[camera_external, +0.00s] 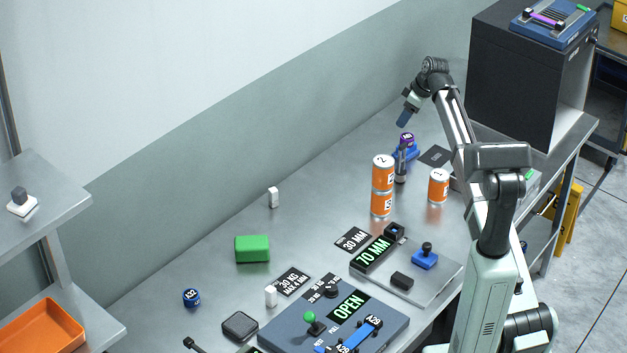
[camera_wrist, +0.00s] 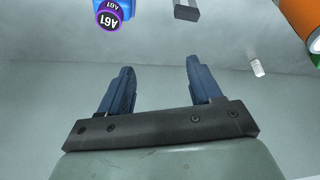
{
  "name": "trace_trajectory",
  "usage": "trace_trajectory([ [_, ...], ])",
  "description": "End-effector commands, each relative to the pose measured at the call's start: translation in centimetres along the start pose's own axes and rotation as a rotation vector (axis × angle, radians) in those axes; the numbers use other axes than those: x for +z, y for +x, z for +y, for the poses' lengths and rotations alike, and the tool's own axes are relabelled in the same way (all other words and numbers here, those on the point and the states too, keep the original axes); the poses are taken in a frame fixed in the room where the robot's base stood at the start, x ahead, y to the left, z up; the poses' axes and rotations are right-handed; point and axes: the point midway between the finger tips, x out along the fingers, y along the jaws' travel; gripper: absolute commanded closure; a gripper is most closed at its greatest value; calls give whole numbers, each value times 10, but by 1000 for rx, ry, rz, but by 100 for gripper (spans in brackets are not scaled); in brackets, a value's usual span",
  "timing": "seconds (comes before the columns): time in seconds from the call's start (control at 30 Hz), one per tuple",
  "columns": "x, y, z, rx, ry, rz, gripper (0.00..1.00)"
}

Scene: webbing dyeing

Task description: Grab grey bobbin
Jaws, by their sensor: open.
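I cannot clearly make out a grey bobbin in either view. A purple-ended bobbin marked A61 (camera_wrist: 108,17) sits at a blue holder (camera_wrist: 122,4) at the top of the wrist view. The same purple piece (camera_external: 407,138) shows beyond the orange cans in the external view. A dark grey block-like piece (camera_wrist: 186,11) is right of it, cut by the picture's top edge. My gripper (camera_wrist: 158,68) is open, with nothing between its blue fingers. In the external view my gripper (camera_external: 403,119) is raised above the far part of the bench, near the purple bobbin.
A dark cabinet (camera_external: 515,95) is at the back right. A green block (camera_external: 252,249), a blue bobbin (camera_external: 191,297) and a control panel (camera_external: 290,325) lie nearer. The bench's middle left is largely clear.

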Motion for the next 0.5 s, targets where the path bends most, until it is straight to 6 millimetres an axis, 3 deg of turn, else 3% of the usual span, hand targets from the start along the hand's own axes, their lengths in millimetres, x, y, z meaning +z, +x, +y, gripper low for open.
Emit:
trace_trajectory([
  [0.03,9,-4,-22,11,2,-1,36],
  [0.2,33,-11,-58,53,87,-17,36],
  [0.33,46,-11,-64,81,205,-29,36],
  [0.5,46,-11,-60,94,315,-28,36],
])
